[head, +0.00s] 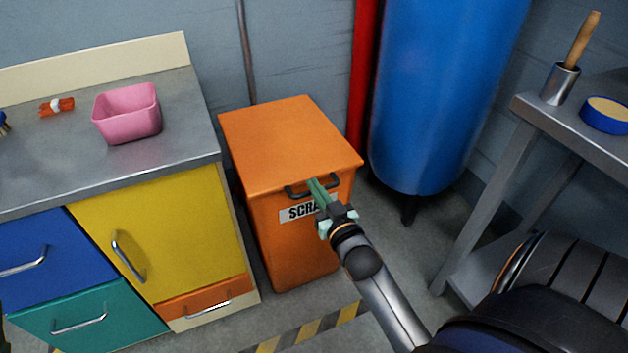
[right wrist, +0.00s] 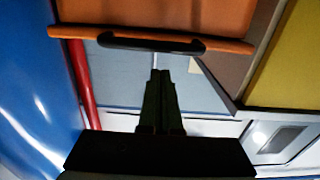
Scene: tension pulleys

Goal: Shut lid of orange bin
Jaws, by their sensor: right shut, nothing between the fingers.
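The orange bin (head: 292,245) stands on the floor beside the cabinet, with a partly covered "SCRA" label on its front. Its orange lid (head: 285,140) lies down over the top, and I see no clear gap under it. A dark handle (head: 297,192) sits at the lid's front edge; in the right wrist view the handle (right wrist: 150,43) shows on the lid's orange edge strip. My right gripper (head: 316,187) is shut and empty, its fingertips overlapping the handle in the head view. In the right wrist view the fingertips (right wrist: 163,73) appear just short of the handle; contact is unclear. My left gripper is not in view.
A counter (head: 185,140) with a pink tub (head: 127,125) stands left, above a yellow cabinet door (head: 170,235). A blue tank (head: 435,100) and red pipe (head: 362,80) stand behind right. A grey table (head: 560,120) is at far right. Striped tape (head: 310,330) marks the floor.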

